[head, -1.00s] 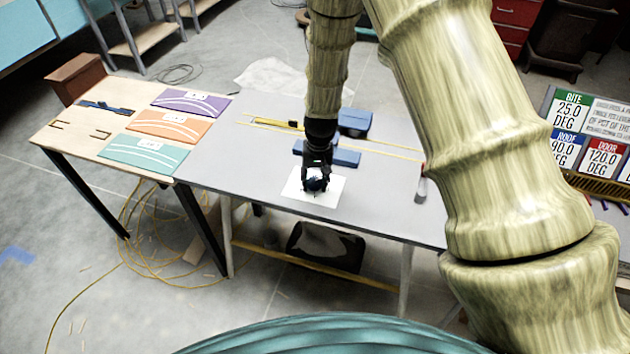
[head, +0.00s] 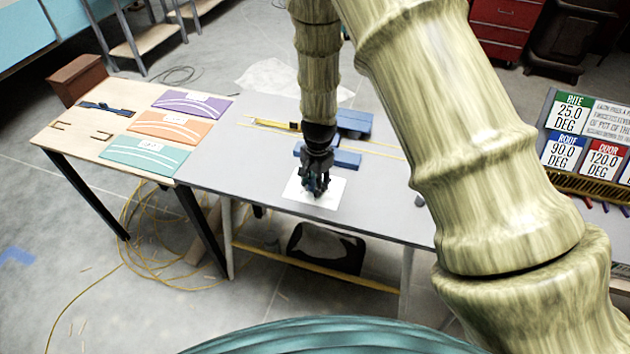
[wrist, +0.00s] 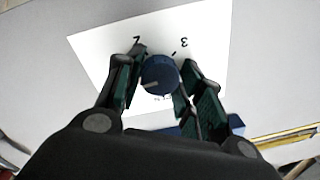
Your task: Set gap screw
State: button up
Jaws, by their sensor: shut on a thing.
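A dark blue round knob, the gap screw (wrist: 160,75), sits over a white card (wrist: 105,50) with printed marks, among them what look like a 2 and a 3. A pale pointer mark shows on the knob's lower left edge in the wrist view. My gripper (wrist: 160,80) has one finger on each side of the knob and is shut on it. In the head view my gripper (head: 315,192) points down over the white card (head: 328,198) on the grey table, and it hides the knob there.
Blue blocks (head: 347,159) and a yellow rule (head: 275,124) lie behind the card on the grey table (head: 235,165). A wooden table (head: 60,130) at left holds purple, orange and teal panels (head: 145,152). A sign board (head: 600,125) stands at right. The grey table's left front is clear.

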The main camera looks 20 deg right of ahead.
jog(key=shift+m, duration=0.5)
jog(key=o, duration=1)
notch_tip(320, 180, up, 12)
jog(key=shift+s+d, duration=0.2)
jog(key=shift+s, duration=0.2)
jog(key=shift+f, duration=0.1)
dwell(0.3)
